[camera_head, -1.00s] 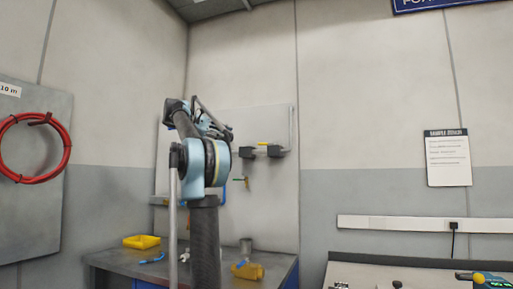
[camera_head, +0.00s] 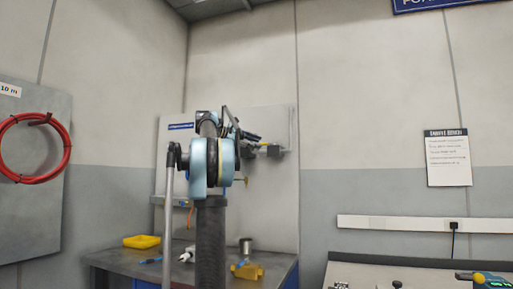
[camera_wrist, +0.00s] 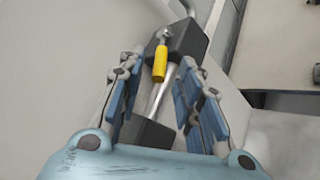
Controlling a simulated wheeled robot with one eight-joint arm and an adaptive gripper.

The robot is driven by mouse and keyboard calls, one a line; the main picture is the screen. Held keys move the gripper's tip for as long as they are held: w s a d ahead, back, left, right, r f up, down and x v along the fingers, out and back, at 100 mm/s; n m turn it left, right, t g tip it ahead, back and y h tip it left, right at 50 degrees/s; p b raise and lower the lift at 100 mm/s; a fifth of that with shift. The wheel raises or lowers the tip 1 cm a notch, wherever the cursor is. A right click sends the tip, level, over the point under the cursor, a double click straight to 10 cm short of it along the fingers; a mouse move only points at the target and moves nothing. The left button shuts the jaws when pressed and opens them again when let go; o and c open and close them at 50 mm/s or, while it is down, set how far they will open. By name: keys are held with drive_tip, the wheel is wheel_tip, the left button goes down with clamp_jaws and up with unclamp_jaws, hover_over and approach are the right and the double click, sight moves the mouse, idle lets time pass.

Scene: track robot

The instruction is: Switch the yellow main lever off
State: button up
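The main lever's yellow handle (camera_wrist: 160,64) shows in the wrist view. It hangs from a pivot on a dark grey box (camera_wrist: 184,40). A pale pipe runs from this box towards a second dark box (camera_wrist: 150,135). My gripper (camera_wrist: 158,72) is open, with blue-padded fingers either side of the handle in the picture. I see no contact; how deep the handle sits between the fingers is unclear. In the head view my gripper (camera_head: 252,137) is at the wall panel, beside the right-hand dark box (camera_head: 274,151). It hides the yellow handle there.
A smaller brass valve (camera_head: 246,182) sits on the panel (camera_head: 272,205) below. The workbench (camera_head: 118,260) holds a yellow tray (camera_head: 142,241), a metal cup (camera_head: 246,245) and a yellow object (camera_head: 248,271). A red hose (camera_head: 64,150) hangs at left.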

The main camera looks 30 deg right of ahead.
drive_tip(key=shift+x, duration=1)
clamp_jaws()
drive_tip(key=shift+a, duration=0.15)
